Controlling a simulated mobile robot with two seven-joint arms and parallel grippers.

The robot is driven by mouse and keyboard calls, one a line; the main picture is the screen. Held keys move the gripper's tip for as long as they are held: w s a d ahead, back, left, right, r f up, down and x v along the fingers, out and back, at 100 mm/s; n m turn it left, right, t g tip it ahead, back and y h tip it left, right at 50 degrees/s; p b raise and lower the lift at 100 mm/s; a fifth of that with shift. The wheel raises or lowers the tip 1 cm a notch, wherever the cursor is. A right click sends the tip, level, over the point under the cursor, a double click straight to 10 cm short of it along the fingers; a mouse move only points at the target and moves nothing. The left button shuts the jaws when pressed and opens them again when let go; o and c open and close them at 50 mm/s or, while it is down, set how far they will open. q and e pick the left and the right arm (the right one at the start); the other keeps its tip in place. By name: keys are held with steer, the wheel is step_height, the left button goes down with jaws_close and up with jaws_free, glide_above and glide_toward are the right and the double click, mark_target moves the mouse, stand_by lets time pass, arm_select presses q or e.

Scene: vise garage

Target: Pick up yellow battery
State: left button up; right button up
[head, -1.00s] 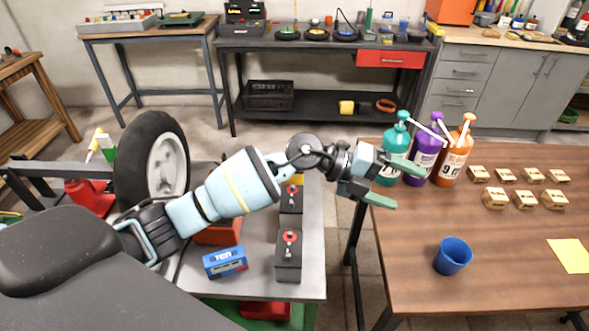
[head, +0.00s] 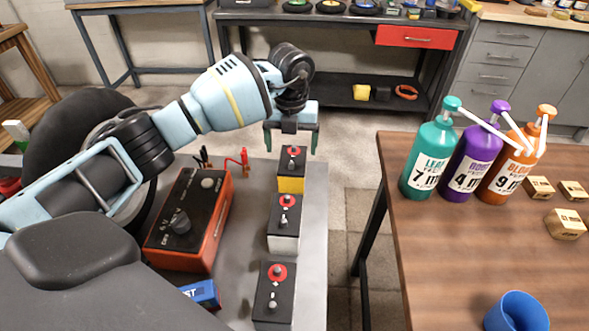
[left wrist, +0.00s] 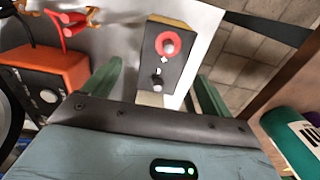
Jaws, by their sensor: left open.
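The yellow battery (head: 291,170) stands upright at the far end of a row on the grey bench. It has a black top with a red ring and a yellow lower body. In the left wrist view the yellow battery (left wrist: 165,55) lies ahead, between the lines of the two fingers. My left gripper (head: 291,143) is open and empty, with its green fingers pointing down just beyond and above the battery in the head view. In the left wrist view my left gripper (left wrist: 158,88) shows a finger on each side. My right gripper is not in view.
A wooden table (head: 450,245) with pump bottles (head: 431,160) stands right, across a floor gap.

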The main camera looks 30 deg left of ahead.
mark_target(293, 158)
arm_select(q)
step_height(293, 158, down, 2)
steer(key=shift+s+d+f, duration=0.1)
steer(key=shift+s, duration=0.05)
steer(key=shift+d+f, duration=0.15)
steer(key=shift+f, duration=2.65)
steer(key=shift+c, duration=0.5)
steer(key=c, duration=1.7)
steer(key=shift+w+r, duration=0.25)
steer(key=shift+r, duration=0.5)
steer(key=shift+c, duration=0.3)
step_height(293, 158, up, 9)
steer(key=shift+f, duration=0.1)
